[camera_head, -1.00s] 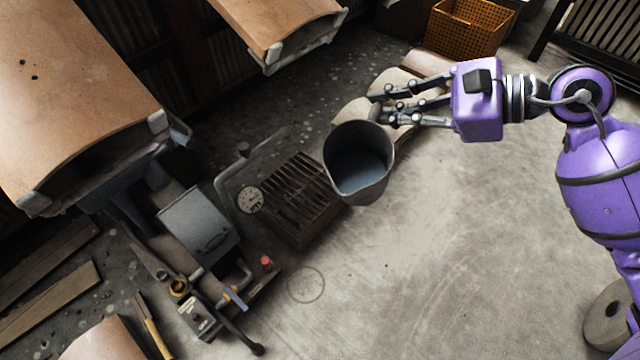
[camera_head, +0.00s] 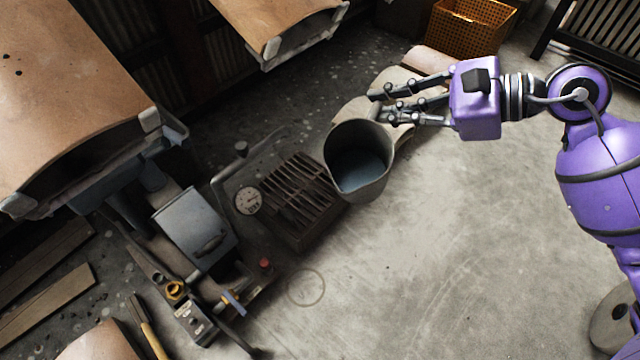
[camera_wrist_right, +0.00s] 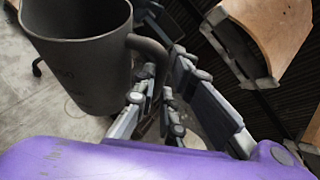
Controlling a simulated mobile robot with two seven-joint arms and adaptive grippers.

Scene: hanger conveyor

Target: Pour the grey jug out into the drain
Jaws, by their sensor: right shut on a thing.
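The grey jug (camera_head: 359,170) is held in the air, and liquid shows inside it. In the right wrist view the jug (camera_wrist_right: 85,65) shows its side and its handle. My right gripper (camera_head: 382,107) is shut on the jug's handle. The drain, a dark slatted grate (camera_head: 300,198), lies just left of the jug in the head view. The jug's lip points toward the bottom of the picture, and the jug overlaps the grate's right edge. My left gripper is not in view.
A machine with a grey box (camera_head: 194,230), a round gauge (camera_head: 248,201) and a bent pipe stands left of the grate. Brown curved panels (camera_head: 70,90) lie at the upper left. An orange crate (camera_head: 470,27) stands at the back.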

